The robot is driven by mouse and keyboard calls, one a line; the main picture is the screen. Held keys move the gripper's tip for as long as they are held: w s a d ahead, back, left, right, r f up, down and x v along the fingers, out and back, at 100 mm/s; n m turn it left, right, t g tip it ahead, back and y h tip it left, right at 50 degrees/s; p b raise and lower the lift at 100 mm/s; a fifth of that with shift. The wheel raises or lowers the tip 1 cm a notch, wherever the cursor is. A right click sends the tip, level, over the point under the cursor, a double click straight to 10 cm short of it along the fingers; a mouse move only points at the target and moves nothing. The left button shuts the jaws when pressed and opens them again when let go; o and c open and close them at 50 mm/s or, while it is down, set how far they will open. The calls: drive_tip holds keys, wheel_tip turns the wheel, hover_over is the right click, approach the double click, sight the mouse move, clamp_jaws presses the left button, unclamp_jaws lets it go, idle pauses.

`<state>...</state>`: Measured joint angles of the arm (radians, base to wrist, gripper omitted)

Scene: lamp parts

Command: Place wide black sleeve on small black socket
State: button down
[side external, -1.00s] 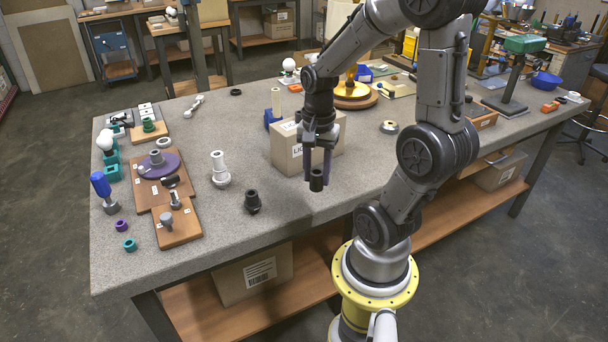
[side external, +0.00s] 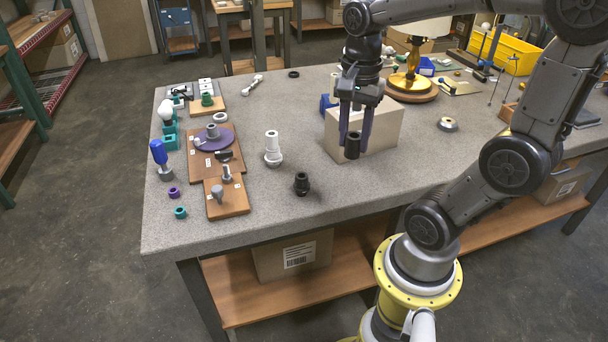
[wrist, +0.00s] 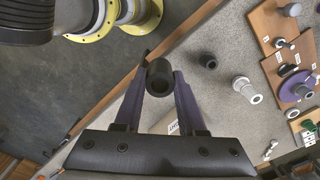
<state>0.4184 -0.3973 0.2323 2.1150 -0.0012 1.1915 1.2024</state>
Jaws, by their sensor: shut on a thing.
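The wide black sleeve (side external: 352,146) is a short hollow black cylinder, held upright between the purple-grey fingers of my gripper (side external: 355,140). It is above the table, in front of a cardboard box. In the wrist view the sleeve (wrist: 160,76) sits between the fingertips with its open bore showing. The small black socket (side external: 301,184) stands upright on the grey table, to the left of and lower than the sleeve in the side view. In the wrist view the socket (wrist: 208,61) is right of my gripper, clear of it.
A white socket piece (side external: 273,150) stands left of the black socket. Wooden boards (side external: 228,197) with small parts lie further left. The cardboard box (side external: 380,134) is right behind my gripper. The table between gripper and black socket is clear.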

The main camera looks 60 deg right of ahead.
drive_tip(key=shift+w+a, duration=0.25)
drive_tip(key=shift+w, duration=0.05)
drive_tip(key=shift+w+f+n, duration=0.15)
drive_tip(key=shift+w+n, duration=0.15)
drive_tip(key=w+d+f, duration=0.3)
drive_tip(key=w+f, duration=0.1)
drive_tip(key=w, duration=0.4)
hover_over(302, 185)
drive_tip(key=d, duration=0.1)
wheel_tip(302, 185, down, 5)
drive_tip(key=shift+w+d+f, duration=0.1)
drive_tip(key=shift+w+f, duration=0.15)
drive_tip(key=shift+f, duration=0.7)
drive_tip(key=shift+w+d+f, duration=0.1)
drive_tip(key=shift+w+f, duration=0.1)
drive_tip(key=shift+f, duration=0.75)
drive_tip(key=shift+f, duration=0.35)
drive_tip(key=c, duration=0.5)
unclamp_jaws()
